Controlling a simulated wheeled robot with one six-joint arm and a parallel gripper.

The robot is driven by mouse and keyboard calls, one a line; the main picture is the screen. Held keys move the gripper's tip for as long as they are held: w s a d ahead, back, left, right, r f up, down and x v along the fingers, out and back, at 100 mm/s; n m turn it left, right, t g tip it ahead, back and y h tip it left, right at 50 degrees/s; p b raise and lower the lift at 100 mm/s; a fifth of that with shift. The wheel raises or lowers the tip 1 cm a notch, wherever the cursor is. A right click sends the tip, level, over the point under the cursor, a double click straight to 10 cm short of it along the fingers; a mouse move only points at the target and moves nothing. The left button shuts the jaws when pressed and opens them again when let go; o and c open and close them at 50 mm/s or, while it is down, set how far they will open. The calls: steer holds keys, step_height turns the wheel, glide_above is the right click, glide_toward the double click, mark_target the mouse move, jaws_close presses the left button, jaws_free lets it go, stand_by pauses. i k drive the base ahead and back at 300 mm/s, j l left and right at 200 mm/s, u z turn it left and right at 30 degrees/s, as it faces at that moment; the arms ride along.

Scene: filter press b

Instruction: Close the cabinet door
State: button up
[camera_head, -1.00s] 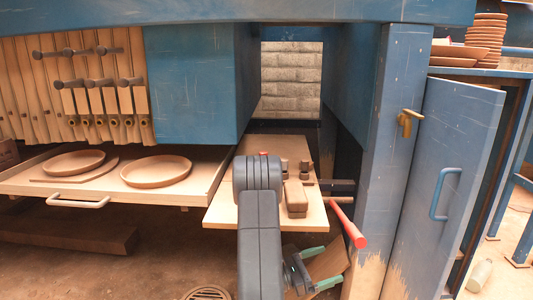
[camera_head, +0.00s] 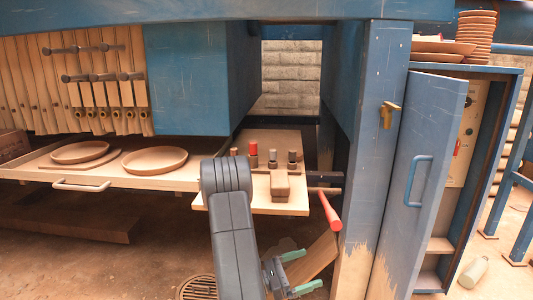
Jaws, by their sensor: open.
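The blue cabinet door (camera_head: 424,180) stands ajar at the right, with a blue loop handle (camera_head: 416,181) on its face. Behind it the cabinet (camera_head: 472,190) shows its inside, with a control panel (camera_head: 462,135) and low shelves. My gripper (camera_head: 297,272), with green fingertips, is at the bottom centre, low and left of the door. Its fingers are apart and empty. It does not touch the door or handle.
A blue post with a brass fitting (camera_head: 389,113) stands just left of the door. A red-ended lever (camera_head: 329,211) juts out above my gripper. A drawer with plates (camera_head: 103,178) is at the left.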

mark_target(434, 105)
steer(key=k+l+u, duration=0.15)
steer(key=k+l, duration=0.35)
steer(key=l, duration=0.15)
steer(key=k+l+u, duration=0.1)
steer(key=l, duration=0.3)
steer(key=k+l+u, duration=0.1)
steer(key=l, duration=0.3)
steer(key=l+u, duration=0.1)
steer(key=l, duration=0.35)
steer(key=k+l, duration=0.15)
steer(key=l, duration=0.3)
steer(key=i+l+u, duration=0.15)
steer(key=l, duration=0.35)
steer(key=l+u, duration=0.15)
steer(key=l, duration=0.3)
steer(key=i+l+u, duration=0.1)
steer(key=l, duration=0.3)
steer(key=i+l, duration=0.15)
steer(key=l, duration=0.25)
steer(key=k+l, duration=0.15)
steer(key=l, duration=0.1)
